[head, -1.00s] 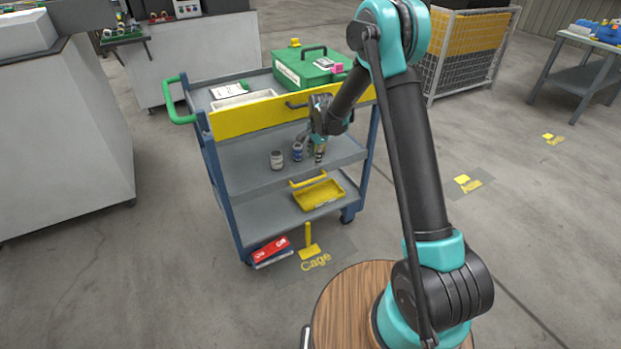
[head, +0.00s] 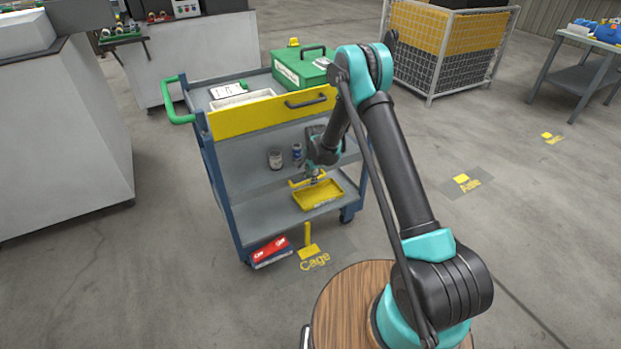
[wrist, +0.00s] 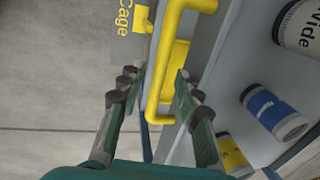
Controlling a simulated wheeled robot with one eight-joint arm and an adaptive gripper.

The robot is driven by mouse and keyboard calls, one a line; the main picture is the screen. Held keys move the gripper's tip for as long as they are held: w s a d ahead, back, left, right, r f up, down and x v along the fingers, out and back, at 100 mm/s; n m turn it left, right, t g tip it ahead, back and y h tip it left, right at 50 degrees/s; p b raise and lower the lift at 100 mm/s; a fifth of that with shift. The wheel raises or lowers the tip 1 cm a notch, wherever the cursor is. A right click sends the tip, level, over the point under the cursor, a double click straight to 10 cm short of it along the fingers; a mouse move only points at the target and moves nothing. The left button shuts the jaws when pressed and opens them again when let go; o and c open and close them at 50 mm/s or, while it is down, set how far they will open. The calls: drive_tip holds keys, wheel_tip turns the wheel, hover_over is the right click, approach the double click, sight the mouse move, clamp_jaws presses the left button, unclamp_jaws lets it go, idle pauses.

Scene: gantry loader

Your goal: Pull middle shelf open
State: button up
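The middle shelf (head: 240,172) of the blue-framed cart is a grey tray below the yellow-fronted top. A yellow handle (head: 298,184) is on its front edge. In the wrist view the handle (wrist: 160,90) is a yellow bar running between my two fingers. My gripper (head: 314,176) points down at the handle. In the wrist view my gripper (wrist: 157,76) is open, one finger on each side of the bar, with gaps visible. I cannot tell how deep the bar sits between the fingers.
A white can (head: 275,159) and a blue can (head: 297,153) stand on the middle shelf. A yellow tray (head: 320,195) lies on the bottom shelf, and a red box (head: 268,249) is low at the front left. The floor before the cart is mostly clear.

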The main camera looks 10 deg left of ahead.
drive_tip(key=shift+c, duration=0.4)
clamp_jaws()
